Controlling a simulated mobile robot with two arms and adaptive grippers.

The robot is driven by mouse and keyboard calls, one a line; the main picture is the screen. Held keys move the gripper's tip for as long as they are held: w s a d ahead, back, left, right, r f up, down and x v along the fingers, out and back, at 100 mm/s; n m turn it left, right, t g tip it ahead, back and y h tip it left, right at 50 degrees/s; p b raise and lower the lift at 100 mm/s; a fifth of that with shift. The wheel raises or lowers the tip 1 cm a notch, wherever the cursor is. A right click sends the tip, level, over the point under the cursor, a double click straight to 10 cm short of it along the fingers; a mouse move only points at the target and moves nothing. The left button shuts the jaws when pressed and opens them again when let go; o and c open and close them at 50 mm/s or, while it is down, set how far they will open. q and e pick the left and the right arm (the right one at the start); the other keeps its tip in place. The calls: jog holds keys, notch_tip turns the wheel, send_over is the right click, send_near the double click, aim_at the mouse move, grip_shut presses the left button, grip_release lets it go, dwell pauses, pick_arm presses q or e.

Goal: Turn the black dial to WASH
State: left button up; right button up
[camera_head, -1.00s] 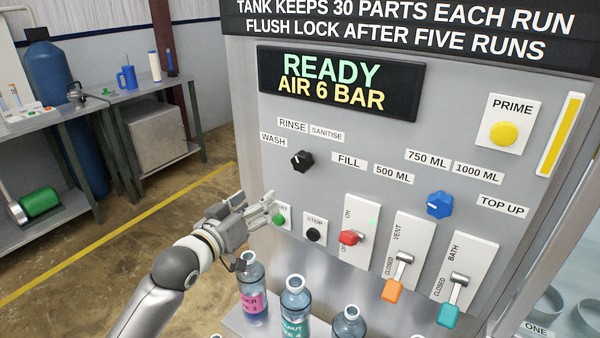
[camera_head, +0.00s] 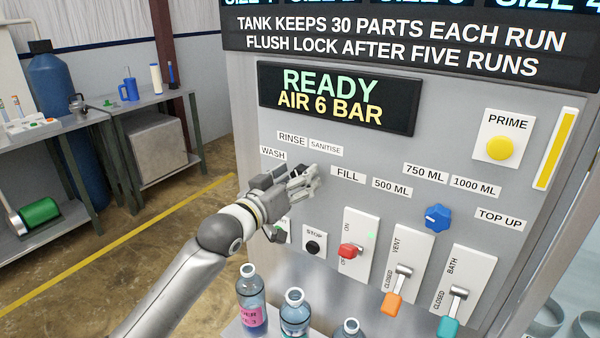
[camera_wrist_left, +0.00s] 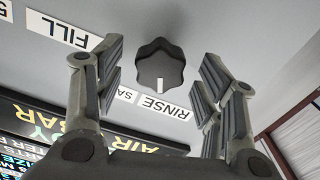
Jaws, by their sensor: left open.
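The black dial (camera_wrist_left: 160,62) shows in the left wrist view, a lobed knob with a white mark that points toward the RINSE label (camera_wrist_left: 165,106). My left gripper (camera_head: 306,180) is open in front of the panel, with its fingers on either side of the dial in the wrist view. Whether a finger touches the dial I cannot tell. In the head view the gripper hides the dial. The WASH label (camera_head: 273,154) is just left of and above the gripper, with the RINSE label (camera_head: 292,139) and SANITISE label (camera_head: 326,147) above it. My right gripper is out of view.
Below are a STOP button (camera_head: 313,247), a red switch (camera_head: 350,250), an orange-handled vent lever (camera_head: 392,302) and a teal-handled bath lever (camera_head: 448,326). A blue dial (camera_head: 437,217) is to the right. Bottles (camera_head: 251,300) stand below the arm.

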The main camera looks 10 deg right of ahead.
pick_arm(q)
jog(key=shift+x, duration=0.9)
jog(key=shift+s, duration=0.1)
jog(key=shift+c, duration=0.3)
jog(key=c, duration=1)
